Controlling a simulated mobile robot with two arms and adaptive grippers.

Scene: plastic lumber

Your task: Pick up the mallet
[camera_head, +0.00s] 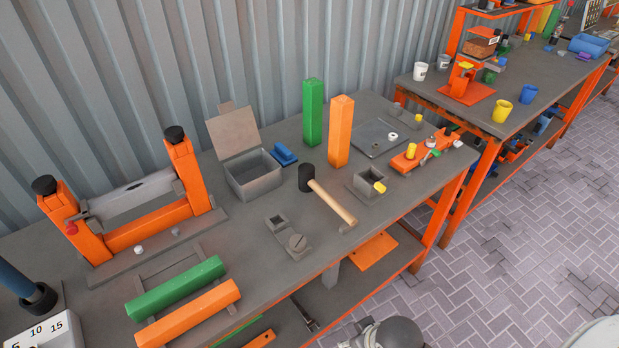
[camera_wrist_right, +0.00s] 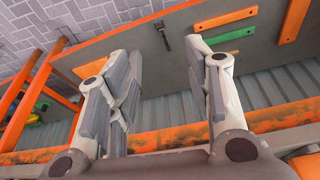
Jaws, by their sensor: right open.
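The mallet lies on the grey workbench (camera_head: 235,240) in the head view, its black head (camera_head: 305,178) toward the back and its light wooden handle (camera_head: 332,203) reaching toward the front edge. My right gripper (camera_wrist_right: 160,60) shows in the right wrist view with its two fingers wide apart and nothing between them. I do not see the mallet in that view. My left gripper is in neither view.
A grey open box (camera_head: 255,182) stands left of the mallet head. A small grey box (camera_head: 369,187) is right of the handle, and a grey block (camera_head: 297,246) lies left of it. Upright green (camera_head: 313,112) and orange (camera_head: 340,130) posts stand behind.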

